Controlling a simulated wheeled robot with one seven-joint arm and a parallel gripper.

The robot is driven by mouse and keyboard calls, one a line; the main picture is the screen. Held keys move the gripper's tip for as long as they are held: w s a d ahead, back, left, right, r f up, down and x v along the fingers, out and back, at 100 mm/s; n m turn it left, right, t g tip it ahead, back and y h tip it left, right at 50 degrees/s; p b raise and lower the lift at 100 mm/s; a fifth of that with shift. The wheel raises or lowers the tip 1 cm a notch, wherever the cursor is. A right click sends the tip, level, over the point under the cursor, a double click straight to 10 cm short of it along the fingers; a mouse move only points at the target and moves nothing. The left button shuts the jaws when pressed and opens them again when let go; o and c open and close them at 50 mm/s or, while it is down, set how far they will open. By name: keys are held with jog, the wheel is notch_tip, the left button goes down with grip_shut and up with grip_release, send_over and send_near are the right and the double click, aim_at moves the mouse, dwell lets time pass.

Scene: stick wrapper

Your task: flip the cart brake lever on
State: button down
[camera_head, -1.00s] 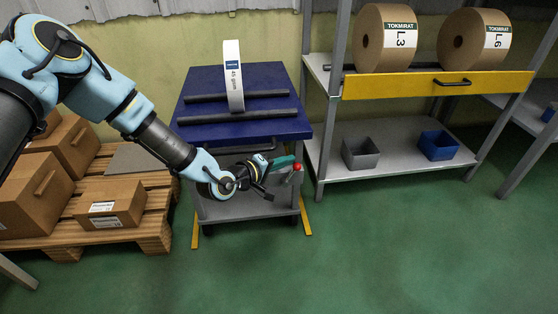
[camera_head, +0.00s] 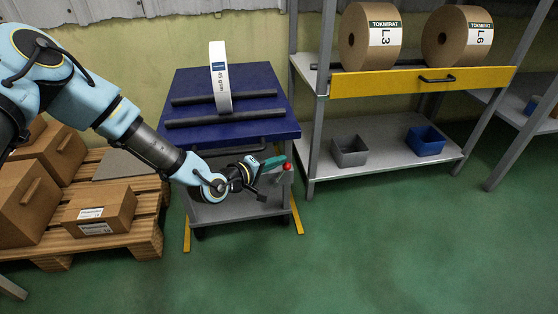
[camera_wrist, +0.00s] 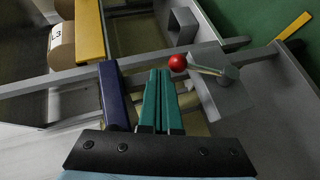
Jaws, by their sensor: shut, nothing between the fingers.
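The cart (camera_head: 292,132) has a blue top and a grey lower shelf. Its brake lever is a short metal rod (camera_wrist: 204,69) with a red ball knob (camera_wrist: 177,63), pivoting on a grey bracket (camera_wrist: 232,98) at the cart's side. The knob also shows in the head view (camera_head: 287,167). My gripper (camera_wrist: 160,72) has teal fingers pressed together, with nothing between them. In the wrist view the fingertips lie just left of and below the knob; I cannot tell whether they touch it. In the head view my gripper (camera_head: 280,161) is right beside the knob, at the cart's right front.
A strip roll (camera_head: 220,80) stands on the cart top between dark bars. A shelf rack with a yellow drawer (camera_head: 400,83) and large brown rolls stands at right. A pallet (camera_head: 148,232) with boxes is at left. The green floor in front is clear.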

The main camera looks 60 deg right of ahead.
jog(key=p+v, duration=0.1)
jog(key=v, duration=0.9)
jog(key=shift+p, duration=0.4)
jog(key=shift+a, duration=0.1)
